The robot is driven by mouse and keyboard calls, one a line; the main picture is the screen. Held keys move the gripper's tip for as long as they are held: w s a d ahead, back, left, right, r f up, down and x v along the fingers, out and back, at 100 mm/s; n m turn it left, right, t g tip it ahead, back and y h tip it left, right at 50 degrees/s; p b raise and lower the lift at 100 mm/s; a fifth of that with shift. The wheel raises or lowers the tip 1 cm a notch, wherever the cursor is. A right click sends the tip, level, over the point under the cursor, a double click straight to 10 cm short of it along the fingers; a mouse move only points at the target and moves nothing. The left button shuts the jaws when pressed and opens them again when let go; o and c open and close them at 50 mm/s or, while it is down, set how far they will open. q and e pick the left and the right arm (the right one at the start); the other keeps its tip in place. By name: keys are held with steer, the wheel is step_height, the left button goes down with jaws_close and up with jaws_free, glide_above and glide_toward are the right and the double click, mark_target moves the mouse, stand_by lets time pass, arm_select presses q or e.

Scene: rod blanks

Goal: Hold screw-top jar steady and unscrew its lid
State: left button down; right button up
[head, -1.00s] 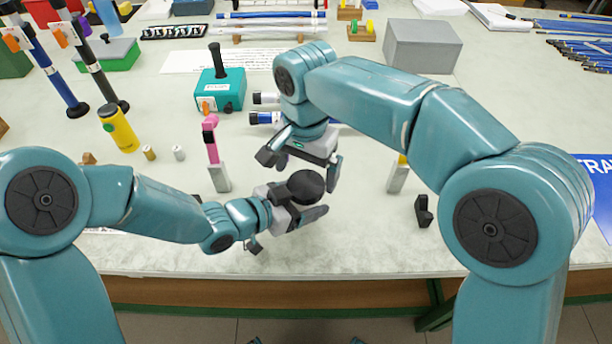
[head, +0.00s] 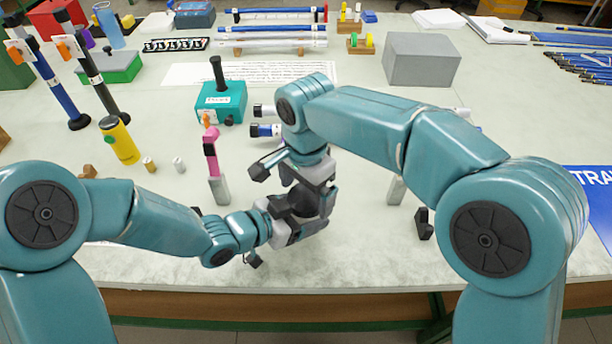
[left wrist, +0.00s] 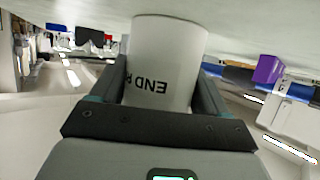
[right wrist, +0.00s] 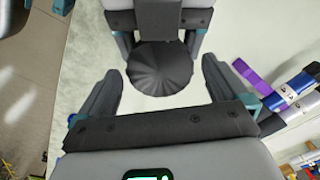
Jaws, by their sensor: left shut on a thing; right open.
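The jar (left wrist: 165,60) is a white cylinder with dark lettering, clamped between the fingers of my left gripper (left wrist: 162,85) in the left wrist view. Its dark ribbed lid (right wrist: 160,68) shows from above in the right wrist view. My right gripper (head: 305,186) is above the jar in the head view. Its open fingers stand on either side of the lid, with a small gap at each side. In the head view the jar's body is mostly hidden by my grippers, and the lid (head: 302,200) is partly covered.
A pink-topped holder (head: 211,160) stands left of my grippers. A black piece (head: 424,224) stands to the right. The table's front strip (head: 350,268) is clear.

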steer(key=shift+f, duration=0.35)
steer(key=c, duration=1.1)
steer(key=shift+o, duration=0.2)
steer(key=n, duration=0.3)
steer(key=o, duration=1.1)
steer(key=shift+c, duration=0.2)
steer(key=shift+r, duration=0.1)
